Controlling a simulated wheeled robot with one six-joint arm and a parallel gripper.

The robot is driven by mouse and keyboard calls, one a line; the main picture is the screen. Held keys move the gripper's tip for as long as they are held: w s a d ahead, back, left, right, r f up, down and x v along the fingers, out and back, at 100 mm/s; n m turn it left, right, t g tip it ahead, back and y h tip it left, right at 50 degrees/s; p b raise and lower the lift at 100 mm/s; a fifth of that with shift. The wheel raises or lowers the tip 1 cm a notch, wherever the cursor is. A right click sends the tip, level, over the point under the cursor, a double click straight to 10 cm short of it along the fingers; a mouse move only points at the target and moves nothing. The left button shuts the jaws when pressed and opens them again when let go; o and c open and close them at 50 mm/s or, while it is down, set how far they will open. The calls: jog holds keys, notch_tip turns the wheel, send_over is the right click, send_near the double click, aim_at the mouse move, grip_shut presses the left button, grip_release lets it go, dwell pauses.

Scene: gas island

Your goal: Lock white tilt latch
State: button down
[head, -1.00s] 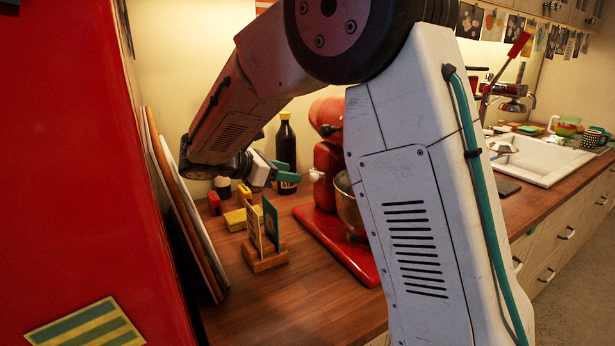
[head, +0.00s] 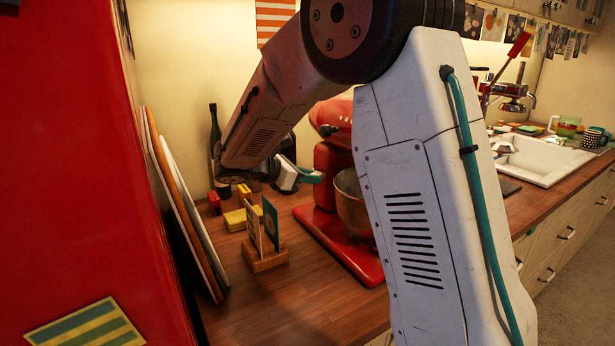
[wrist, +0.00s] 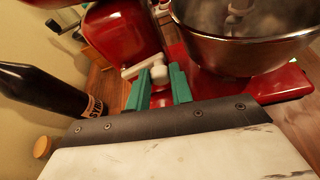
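The red stand mixer (head: 331,172) stands on the wooden counter, partly hidden by my arm. Its white tilt latch (wrist: 141,69) shows in the wrist view as a small lever with a rounded knob on the mixer's side. My gripper (wrist: 160,78) has teal fingers spread apart, with the knob in the gap between their tips. I cannot tell whether either finger touches it. In the head view my gripper (head: 316,177) is beside the mixer, and the latch cannot be made out there.
The mixer's metal bowl (wrist: 240,42) is just right of my fingers. A dark bottle (wrist: 42,88) stands close on the left. A wooden card holder (head: 264,258) and yellow and red blocks (head: 236,218) stand nearer on the counter. A red cabinet (head: 70,180) bounds the left.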

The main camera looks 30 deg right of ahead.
jog(key=shift+s+f+m+t, duration=0.15)
jog(key=shift+f+m+t, duration=0.5)
jog(key=shift+m+t, duration=0.2)
jog(key=c, duration=1.2)
grip_release()
jog(key=shift+g, duration=0.25)
jog(key=shift+c, duration=0.2)
jog(key=shift+a, duration=0.1)
jog(key=v, duration=0.7)
jog(key=shift+a, duration=0.3)
jog(key=shift+s+r, duration=0.1)
